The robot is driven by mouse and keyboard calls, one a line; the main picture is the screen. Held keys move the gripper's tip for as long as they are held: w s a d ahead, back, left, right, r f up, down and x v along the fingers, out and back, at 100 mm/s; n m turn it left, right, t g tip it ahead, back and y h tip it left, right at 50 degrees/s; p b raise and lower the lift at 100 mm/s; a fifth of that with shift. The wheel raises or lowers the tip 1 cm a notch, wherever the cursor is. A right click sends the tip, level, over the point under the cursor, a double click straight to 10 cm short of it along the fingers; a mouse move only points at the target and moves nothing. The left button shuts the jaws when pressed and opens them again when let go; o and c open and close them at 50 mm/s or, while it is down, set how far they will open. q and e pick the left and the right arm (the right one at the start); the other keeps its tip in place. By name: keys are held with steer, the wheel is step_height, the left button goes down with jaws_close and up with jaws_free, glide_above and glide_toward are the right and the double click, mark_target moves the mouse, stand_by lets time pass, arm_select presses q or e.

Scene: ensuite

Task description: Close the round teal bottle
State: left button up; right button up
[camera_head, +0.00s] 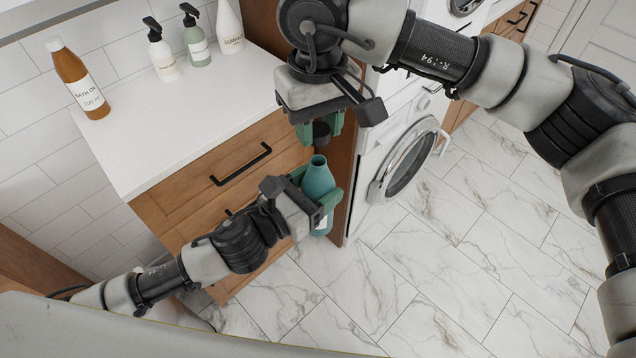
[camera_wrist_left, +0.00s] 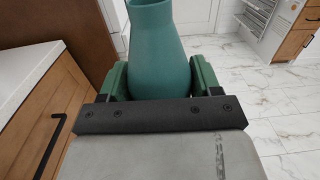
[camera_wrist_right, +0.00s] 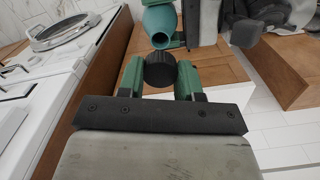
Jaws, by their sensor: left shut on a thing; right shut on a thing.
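The round teal bottle (camera_head: 318,180) is upright with an open mouth, held off the counter in front of the wooden drawers. My left gripper (camera_head: 318,203) is shut around its body; the left wrist view shows the bottle (camera_wrist_left: 160,55) between the green fingers (camera_wrist_left: 160,82). My right gripper (camera_head: 321,124) is shut on a black ribbed cap (camera_head: 321,133), which it holds above the bottle mouth. The right wrist view shows the cap (camera_wrist_right: 160,70) between the fingers (camera_wrist_right: 161,78) and the bottle's open mouth (camera_wrist_right: 158,40) beyond it. The cap and mouth are apart.
A white counter (camera_head: 165,125) over wooden drawers (camera_head: 215,165) carries a brown bath oil bottle (camera_head: 80,82), two pump bottles (camera_head: 162,55) and a white bottle (camera_head: 229,28). A washing machine (camera_head: 400,165) stands to the right. The marble floor (camera_head: 450,260) is clear.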

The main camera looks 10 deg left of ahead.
mark_target(318, 160)
steer(key=shift+f, duration=1.55)
steer(key=shift+f, duration=0.9)
steer(key=shift+f, duration=0.55)
